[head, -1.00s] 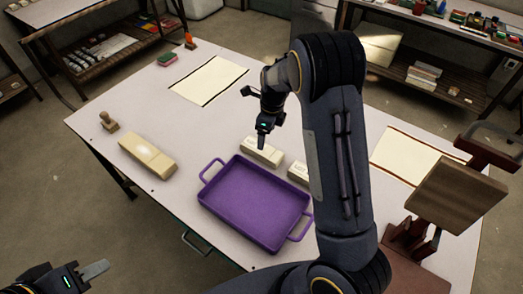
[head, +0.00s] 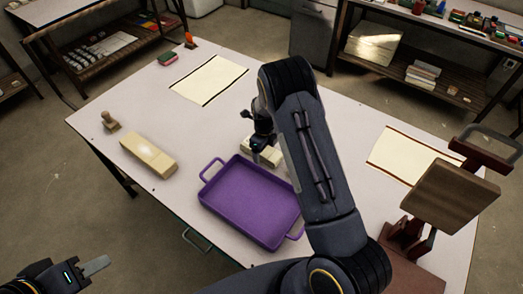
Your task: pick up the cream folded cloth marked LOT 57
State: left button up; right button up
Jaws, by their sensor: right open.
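A small cream folded cloth (head: 268,158) lies on the white table just behind the purple tray. Its marking is too small to read, so I cannot tell whether it is LOT 57. My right gripper (head: 262,147) is open, pointing down at this cloth and covering part of it; I cannot tell whether they touch. A longer, yellower cream folded bundle (head: 148,155) lies to the left on the table, with no readable mark. My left gripper (head: 96,266) is at the lower left, off the table and away from the cloths; its jaw opening is unclear.
The empty purple tray (head: 248,203) sits in front of the cloth. A wooden stamp (head: 110,121) stands at the left edge. A cream sheet (head: 208,79) lies at the back, another (head: 402,157) at right beside a wooden press (head: 440,195). My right arm blocks the table's middle.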

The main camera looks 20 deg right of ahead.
jog(key=c, duration=1.1)
jog(key=shift+r, duration=0.1)
